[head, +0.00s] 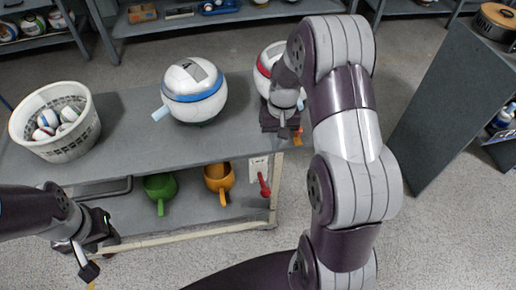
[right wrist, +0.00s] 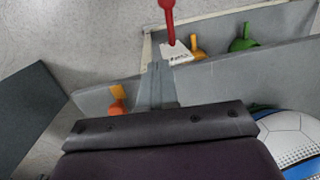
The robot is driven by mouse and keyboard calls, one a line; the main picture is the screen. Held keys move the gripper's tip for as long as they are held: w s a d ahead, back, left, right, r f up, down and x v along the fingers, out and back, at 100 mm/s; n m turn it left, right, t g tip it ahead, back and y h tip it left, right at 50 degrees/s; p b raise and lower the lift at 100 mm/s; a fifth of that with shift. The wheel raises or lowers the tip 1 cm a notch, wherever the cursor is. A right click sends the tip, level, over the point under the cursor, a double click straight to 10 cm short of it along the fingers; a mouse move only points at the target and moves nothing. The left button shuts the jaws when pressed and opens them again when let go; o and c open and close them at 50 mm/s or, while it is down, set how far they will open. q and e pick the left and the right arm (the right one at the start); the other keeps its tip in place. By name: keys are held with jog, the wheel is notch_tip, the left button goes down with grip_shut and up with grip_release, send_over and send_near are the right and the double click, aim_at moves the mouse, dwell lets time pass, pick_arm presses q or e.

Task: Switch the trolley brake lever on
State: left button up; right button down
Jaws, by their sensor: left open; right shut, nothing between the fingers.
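The trolley brake lever (head: 264,184) is red and hangs downward from a white plate (head: 257,166) on the trolley's near right end. In the right wrist view the red lever (right wrist: 168,18) and its white plate (right wrist: 177,53) are beyond my fingers. My right gripper (head: 284,128) is shut and empty at the right end of the trolley top (head: 140,120), above the lever and apart from it. Its shut fingers (right wrist: 159,86) also show in the right wrist view. My left gripper (head: 97,252) is open and empty at the trolley's near left corner.
On the top stand a white basket (head: 56,140) of balls, a white-and-blue ball (head: 194,92) and a partly hidden red-and-white ball (head: 265,62). Green (head: 160,188) and orange (head: 218,178) cups sit on the lower shelf. A dark grey panel (head: 440,105) stands right.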

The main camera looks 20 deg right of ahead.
pick_arm(q)
jog(key=shift+s+a+r, duration=0.15)
jog(key=shift+s+r, duration=0.05)
jog(key=shift+s, duration=0.15)
pick_arm(e)
send_over(263, 184)
jog(key=s+d, duration=0.1)
notch_tip(263, 184, down, 11)
pick_arm(q)
jog(key=shift+f, duration=0.1)
dwell(0.4)
